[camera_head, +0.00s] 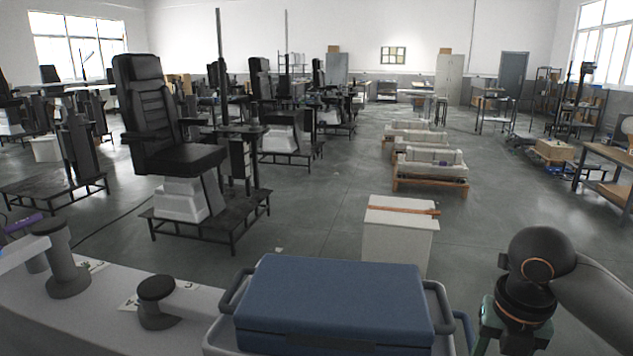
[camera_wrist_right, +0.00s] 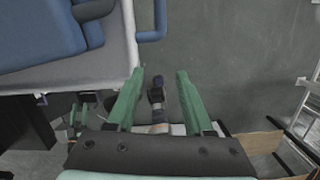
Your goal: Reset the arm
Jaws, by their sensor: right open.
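My right arm (camera_head: 536,270) comes in from the right edge of the head view, bent downward, with dark joints and orange rings. A green part of it shows at the bottom edge, right of the blue case (camera_head: 335,300). In the right wrist view my right gripper (camera_wrist_right: 160,74) has two green fingers spread apart.
The case sits in a grey tray with handles (camera_head: 441,310). A grey counter (camera_head: 110,310) with dark-capped posts is at lower left. A white box (camera_head: 398,235) stands beyond the case. Black chairs (camera_head: 165,130) fill the left; open floor (camera_head: 330,200) lies in the middle.

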